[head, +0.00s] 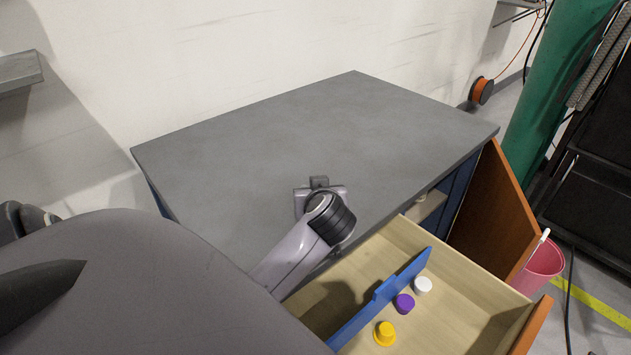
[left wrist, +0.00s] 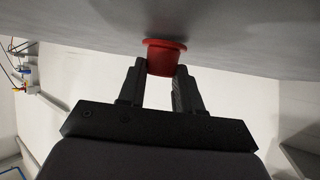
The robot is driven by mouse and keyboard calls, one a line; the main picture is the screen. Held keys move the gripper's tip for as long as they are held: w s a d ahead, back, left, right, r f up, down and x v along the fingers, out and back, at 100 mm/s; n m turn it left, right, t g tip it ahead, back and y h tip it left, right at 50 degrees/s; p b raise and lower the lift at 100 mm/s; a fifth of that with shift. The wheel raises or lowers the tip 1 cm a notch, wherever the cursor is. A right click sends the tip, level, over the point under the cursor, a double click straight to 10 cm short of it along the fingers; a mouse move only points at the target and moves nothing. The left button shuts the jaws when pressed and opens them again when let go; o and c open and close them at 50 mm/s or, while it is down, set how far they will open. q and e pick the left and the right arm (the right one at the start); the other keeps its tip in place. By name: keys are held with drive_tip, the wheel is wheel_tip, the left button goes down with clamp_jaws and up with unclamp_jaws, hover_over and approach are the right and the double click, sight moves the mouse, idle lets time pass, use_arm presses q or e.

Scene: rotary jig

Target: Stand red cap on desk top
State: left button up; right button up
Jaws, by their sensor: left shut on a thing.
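The red cap (left wrist: 165,57) is between the two fingers of my left gripper (left wrist: 161,80) in the left wrist view. The gripper is shut on it, and the cap's wider rim faces the grey desk top (left wrist: 240,40). The rim is at or very close to that surface; I cannot tell whether it touches. In the head view my left gripper (head: 319,184) is over the front part of the desk top (head: 330,120), and the red cap is hidden there behind the gripper. My right gripper is not in view.
An open drawer (head: 465,278) below the desk's front edge holds a yellow cap (head: 384,334), a purple cap (head: 404,303), a white cap (head: 423,285) and a blue divider (head: 380,300). An orange-brown door (head: 492,215) stands open at right, near a pink bin (head: 540,268). The desk top is otherwise clear.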

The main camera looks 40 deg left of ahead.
use_arm(q)
drive_tip(key=shift+f, duration=0.1)
drive_tip(key=o, duration=1)
drive_tip(key=shift+f, duration=0.1)
drive_tip(key=p+v, duration=0.2)
drive_tip(key=v, duration=0.9)
drive_tip(key=shift+s+d+r, duration=0.1)
drive_tip(key=shift+d+r, duration=0.15)
drive_tip(key=shift+s+d+r, duration=0.1)
drive_tip(key=shift+s+d, duration=0.05)
drive_tip(key=shift+d, duration=0.05)
